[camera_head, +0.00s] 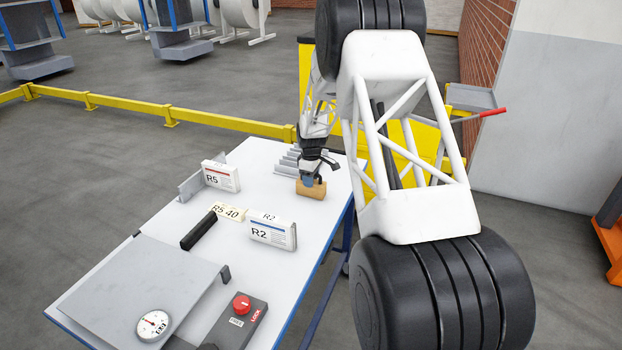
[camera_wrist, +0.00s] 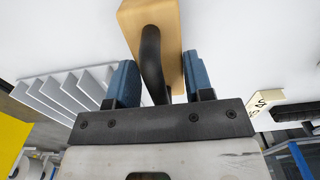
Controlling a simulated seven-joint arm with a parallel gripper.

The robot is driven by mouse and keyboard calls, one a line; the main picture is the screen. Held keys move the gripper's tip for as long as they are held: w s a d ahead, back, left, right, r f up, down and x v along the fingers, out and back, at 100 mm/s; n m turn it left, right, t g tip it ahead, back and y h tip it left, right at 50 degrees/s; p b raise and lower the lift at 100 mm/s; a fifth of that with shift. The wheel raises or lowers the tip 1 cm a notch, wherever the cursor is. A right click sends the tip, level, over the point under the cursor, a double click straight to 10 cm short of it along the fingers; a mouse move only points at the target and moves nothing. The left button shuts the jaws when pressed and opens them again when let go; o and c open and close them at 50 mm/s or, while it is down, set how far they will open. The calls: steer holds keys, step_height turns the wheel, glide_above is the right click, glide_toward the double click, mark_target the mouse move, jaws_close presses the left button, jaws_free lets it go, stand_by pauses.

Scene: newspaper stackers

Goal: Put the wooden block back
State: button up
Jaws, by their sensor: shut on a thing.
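The wooden block (camera_head: 312,190) is light brown and sits at the far right part of the white table. In the wrist view the wooden block (camera_wrist: 171,42) shows its pale face and a curved black handle (camera_wrist: 151,45). My gripper (camera_head: 311,179) is over the block. In the wrist view its two blue fingers (camera_wrist: 158,66) stand on either side of the handle, shut on the block by it. Whether the block's underside touches the table cannot be told.
A finned grey rack (camera_head: 287,163) stands just left of the block. White R5 (camera_head: 221,176) and R2 (camera_head: 272,231) boxes, a cream R5 40 piece (camera_head: 229,211) and a black bar (camera_head: 198,230) lie nearer. A gauge (camera_head: 153,325) and a red-button box (camera_head: 237,322) are at the front.

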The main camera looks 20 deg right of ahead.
steer(key=o, duration=1.1)
steer(key=shift+f, duration=0.1)
step_height(320, 180, up, 12)
steer(key=shift+r, duration=0.15)
stand_by(0.4)
steer(key=shift+r, duration=0.1)
